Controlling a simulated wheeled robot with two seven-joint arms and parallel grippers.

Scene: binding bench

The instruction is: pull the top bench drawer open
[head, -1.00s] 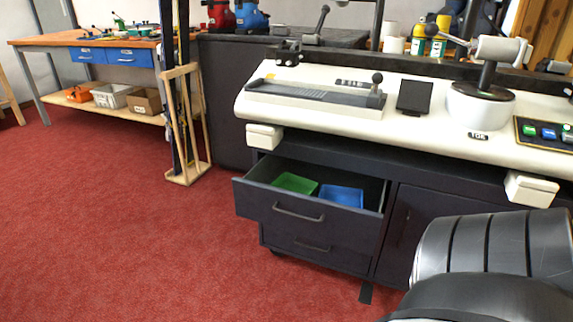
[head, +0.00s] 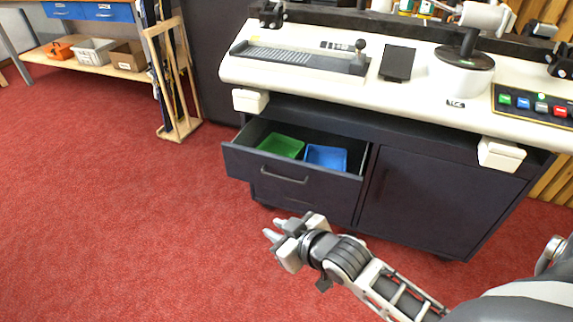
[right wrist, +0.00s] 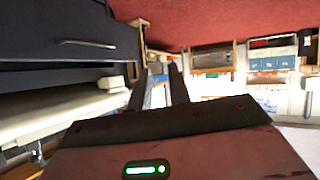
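The top bench drawer (head: 240,163) is pulled out from the dark cabinet under the bench, so its inside shows in the head view. Its bar handle (head: 284,180) is on the dark front. A green tray (head: 281,146) and a blue tray (head: 326,157) lie in it. My right gripper (head: 273,229) is below and in front of the drawer, apart from the handle. Its two fingers stand apart with nothing between them, also in the right wrist view (right wrist: 164,80). A dark drawer front with a handle (right wrist: 88,43) shows at that view's upper left. My left gripper is not in view.
The white bench top (head: 410,93) overhangs the cabinet, with white blocks (head: 250,100) under its front edge. A cabinet door (head: 425,195) is right of the drawer. A wooden rack (head: 178,131) stands at left. Red carpet (head: 110,220) in front is clear.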

